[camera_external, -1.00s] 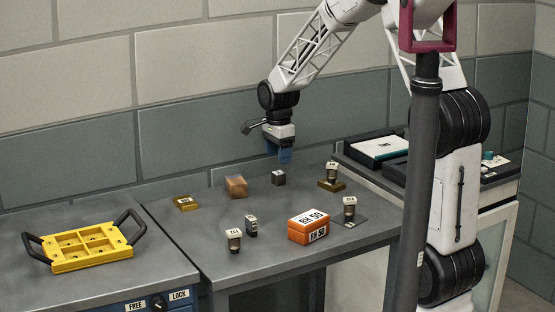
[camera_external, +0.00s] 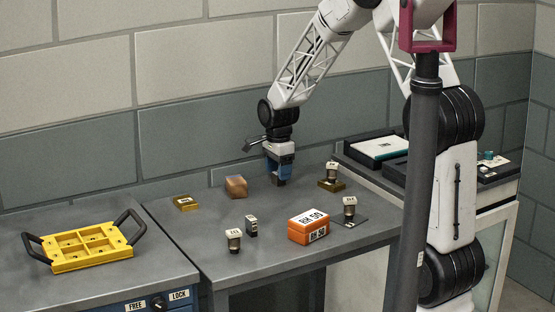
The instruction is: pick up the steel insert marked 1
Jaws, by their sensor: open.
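My gripper (camera_external: 279,179) is lowered at the back of the middle table, its blue fingers pointing down. It is open, with its fingers at a small dark grey block (camera_external: 279,182) that stands on the table. The fingers hide most of this block and any mark on its top. I cannot tell whether they touch it. Another small dark block (camera_external: 251,226) with a pale marked top stands upright near the front middle, apart from my gripper. The marks are too small to read surely, so I cannot tell which block is marked 1.
A brownish block (camera_external: 236,187) and a brass block (camera_external: 185,203) lie left of my gripper. Pale-topped knobs stand at the front (camera_external: 234,241), on a brass base (camera_external: 332,175) and at the right (camera_external: 349,211). An orange box (camera_external: 309,227) and a yellow handled tray (camera_external: 78,267) are nearer.

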